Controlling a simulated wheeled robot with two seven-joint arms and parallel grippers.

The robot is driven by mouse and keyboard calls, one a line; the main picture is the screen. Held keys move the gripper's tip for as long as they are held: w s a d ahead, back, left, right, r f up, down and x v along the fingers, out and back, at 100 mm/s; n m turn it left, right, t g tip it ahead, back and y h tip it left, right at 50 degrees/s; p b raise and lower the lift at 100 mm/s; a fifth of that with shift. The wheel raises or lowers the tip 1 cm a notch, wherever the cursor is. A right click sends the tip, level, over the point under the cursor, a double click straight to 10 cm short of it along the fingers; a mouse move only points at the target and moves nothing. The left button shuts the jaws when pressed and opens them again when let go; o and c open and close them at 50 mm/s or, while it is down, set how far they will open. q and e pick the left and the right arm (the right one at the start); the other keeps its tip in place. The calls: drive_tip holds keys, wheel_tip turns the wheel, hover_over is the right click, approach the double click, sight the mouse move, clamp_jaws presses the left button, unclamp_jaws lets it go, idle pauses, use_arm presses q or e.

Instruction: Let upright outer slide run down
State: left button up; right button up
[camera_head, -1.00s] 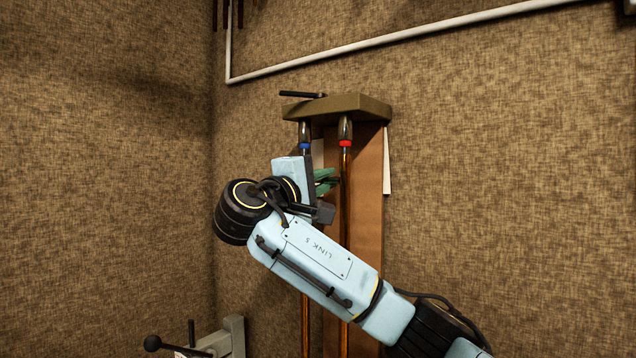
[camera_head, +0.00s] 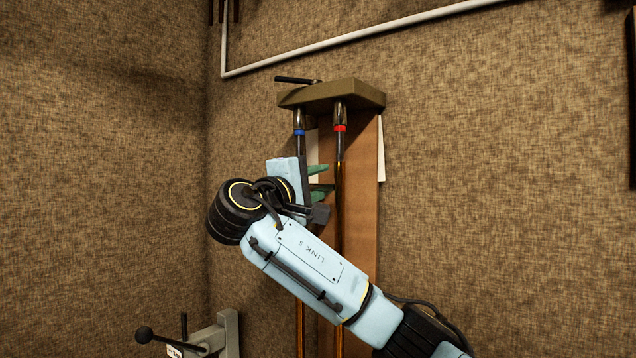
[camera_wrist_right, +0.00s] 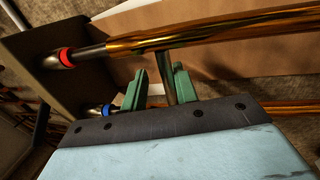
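The slide hangs upright as two tubes under a dark olive bracket (camera_head: 335,95), one with a blue band, one with a red band. The brass outer slide (camera_head: 339,190) starts a little below the red band, with bare inner tube between. It also shows in the wrist view (camera_wrist_right: 215,32). A cross brace (camera_wrist_right: 166,72) joins its tubes. My right gripper (camera_head: 319,180) is at the upper part of the slide. Its green fingers (camera_wrist_right: 158,86) are apart, either side of the brace, with a visible gap. My arm hides part of the tubes. The lower end is out of view. My left gripper is not seen.
A brown wooden board (camera_head: 366,200) stands behind the tubes, with white paper (camera_head: 381,150) at its edge. A grey fixture with a black-knobbed lever (camera_head: 228,332) is at lower left. A white pipe (camera_head: 360,42) runs along the wall. The space right of the board is clear.

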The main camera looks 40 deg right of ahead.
drive_tip(key=shift+a, duration=0.15)
drive_tip(key=b+v, duration=0.5)
drive_tip(key=v, duration=0.8)
drive_tip(key=shift+o, duration=0.5)
drive_tip(key=shift+a, duration=0.1)
